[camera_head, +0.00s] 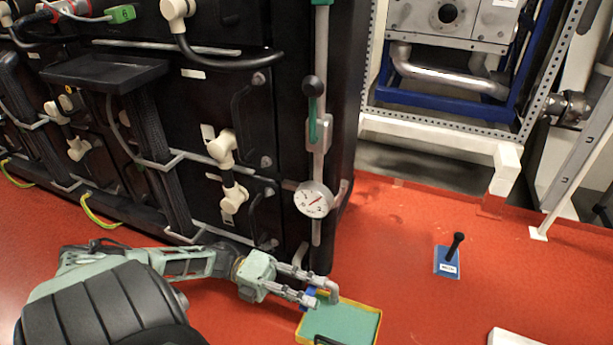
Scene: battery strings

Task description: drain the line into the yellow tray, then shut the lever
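The yellow tray (378,327) lies on the red floor at the bottom centre, with a flat green inside. A grey vertical line (318,150) runs down the dark cabinet's edge to a bent spout (329,290) above the tray's back left corner. A green lever (313,118) points along the line, above a round gauge (314,199). My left gripper (322,294) is low beside the spout, its fingers apart. A small blue part (309,294) shows between them; whether they touch it is unclear. My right gripper is out of view.
A black post on a blue base (446,262) stands on the floor to the right. A white flat object (511,337) is cut off at the bottom edge. Dark battery cabinets (200,110) fill the left. Red floor is clear between tray and post.

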